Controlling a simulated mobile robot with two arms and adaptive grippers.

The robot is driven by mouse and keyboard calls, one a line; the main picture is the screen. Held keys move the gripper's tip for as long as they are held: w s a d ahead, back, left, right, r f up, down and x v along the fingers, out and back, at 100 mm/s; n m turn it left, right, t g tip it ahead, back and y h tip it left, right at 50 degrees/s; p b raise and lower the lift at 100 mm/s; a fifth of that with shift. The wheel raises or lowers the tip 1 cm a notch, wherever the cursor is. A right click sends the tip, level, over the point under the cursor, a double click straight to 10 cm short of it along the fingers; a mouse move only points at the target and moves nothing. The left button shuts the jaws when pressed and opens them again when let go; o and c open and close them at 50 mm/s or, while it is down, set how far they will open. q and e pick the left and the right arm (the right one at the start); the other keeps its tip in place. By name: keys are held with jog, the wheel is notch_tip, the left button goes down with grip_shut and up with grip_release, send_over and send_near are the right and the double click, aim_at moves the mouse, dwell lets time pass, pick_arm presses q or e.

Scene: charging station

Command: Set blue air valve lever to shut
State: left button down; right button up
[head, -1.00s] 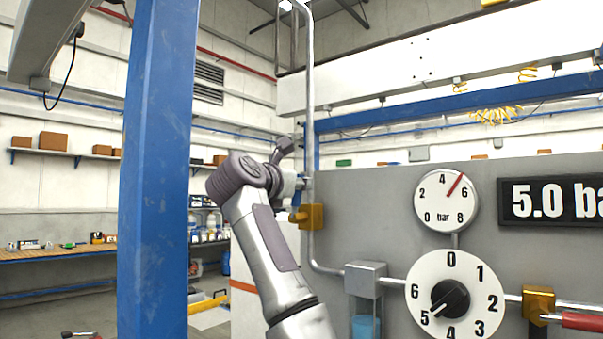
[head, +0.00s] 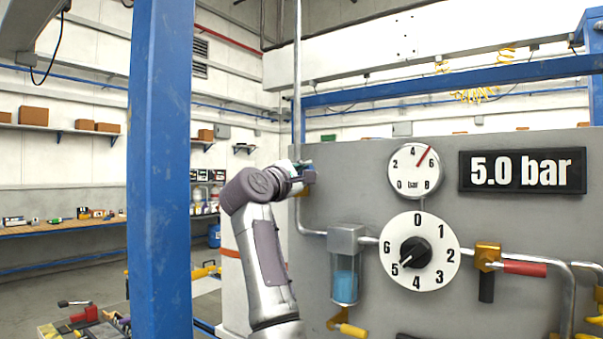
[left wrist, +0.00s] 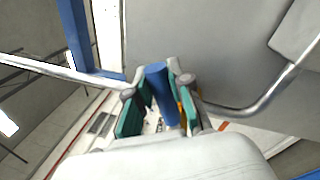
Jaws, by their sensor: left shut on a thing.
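The blue air valve lever (left wrist: 160,88) stands between my left fingers in the left wrist view. My left gripper (head: 303,172) is at the left edge of the grey panel (head: 340,205), on the vertical pipe. In the left wrist view the left gripper (left wrist: 157,98) has its green-padded fingers on both sides of the lever, shut on it. A bit of the brass valve body (head: 304,191) shows below the gripper; the rest is hidden. My right gripper is in neither view.
A round gauge (head: 415,171), a display reading 5.0 bar (head: 522,170) and a numbered dial (head: 441,252) are on the panel. A brass valve with a red handle (head: 525,268) is at right. A blue post (head: 160,170) stands left of my arm.

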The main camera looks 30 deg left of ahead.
pick_arm(q)
jog(key=shift+d+f+m+h+b, duration=0.1)
jog(key=shift+f+m+h+b, duration=0.35)
jog(key=shift+m, duration=0.6)
jog(key=shift+d+f+m+b, duration=0.2)
jog(key=shift+f+m, duration=0.45)
jog(key=shift+m, duration=0.35)
jog(key=shift+d+f+m+h+b, duration=0.1)
jog(key=shift+f+m+h+b, duration=0.35)
jog(key=shift+m, duration=0.6)
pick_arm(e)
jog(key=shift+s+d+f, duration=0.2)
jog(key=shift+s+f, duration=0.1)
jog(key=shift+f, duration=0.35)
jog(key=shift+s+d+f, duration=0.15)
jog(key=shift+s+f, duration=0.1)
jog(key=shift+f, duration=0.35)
pick_arm(q)
jog(key=shift+f, duration=0.15)
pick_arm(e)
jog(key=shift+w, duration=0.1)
pick_arm(q)
jog(key=c, duration=1)
grip_release()
jog(key=shift+c, duration=0.2)
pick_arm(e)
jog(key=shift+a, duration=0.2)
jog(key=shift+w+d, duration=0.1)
